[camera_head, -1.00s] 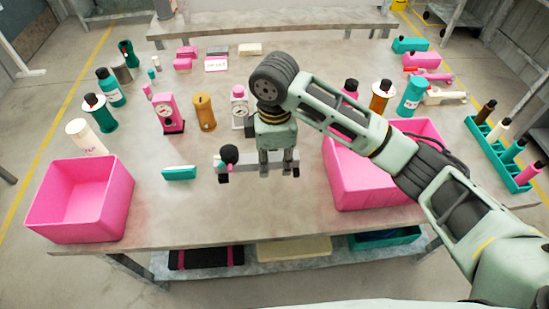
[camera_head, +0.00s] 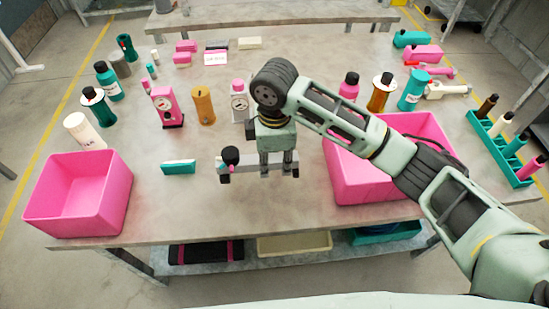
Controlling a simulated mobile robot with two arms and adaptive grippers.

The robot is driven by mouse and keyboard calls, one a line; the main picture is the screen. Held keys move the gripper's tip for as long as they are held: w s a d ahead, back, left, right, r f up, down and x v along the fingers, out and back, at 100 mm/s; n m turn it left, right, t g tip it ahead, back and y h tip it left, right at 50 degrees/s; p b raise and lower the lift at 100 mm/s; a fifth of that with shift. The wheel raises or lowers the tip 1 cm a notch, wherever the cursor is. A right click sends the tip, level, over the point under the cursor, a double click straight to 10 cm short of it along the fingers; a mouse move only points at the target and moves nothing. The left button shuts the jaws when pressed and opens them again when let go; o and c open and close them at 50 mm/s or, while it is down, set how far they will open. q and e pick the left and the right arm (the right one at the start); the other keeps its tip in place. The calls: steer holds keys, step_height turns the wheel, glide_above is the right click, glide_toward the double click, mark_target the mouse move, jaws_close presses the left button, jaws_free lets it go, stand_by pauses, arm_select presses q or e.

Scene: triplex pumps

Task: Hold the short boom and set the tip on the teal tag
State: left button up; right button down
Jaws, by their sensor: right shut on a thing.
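My right gripper (camera_head: 278,173) points down over the middle of the table, shut on a grey bar that looks like the short boom (camera_head: 250,175). The bar lies crosswise, and its left part sticks out beyond the fingers. At its left end is a dark rounded knob (camera_head: 230,155) with small pink and teal parts near it. I cannot tell whether the bar touches the table. A teal block with a white top (camera_head: 179,168), perhaps the teal tag, lies to the left, apart from the bar. My left gripper is not in view.
A pink bin (camera_head: 80,195) stands at the left front, and another pink bin (camera_head: 375,185) is at the right, partly behind my arm. Bottles and gauges stand farther back. A teal rack (camera_head: 498,150) is at the far right. The front middle of the table is clear.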

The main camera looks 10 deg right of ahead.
mark_target(274, 182)
steer(key=shift+f+b, duration=0.9)
steer(key=shift+f, duration=2.3)
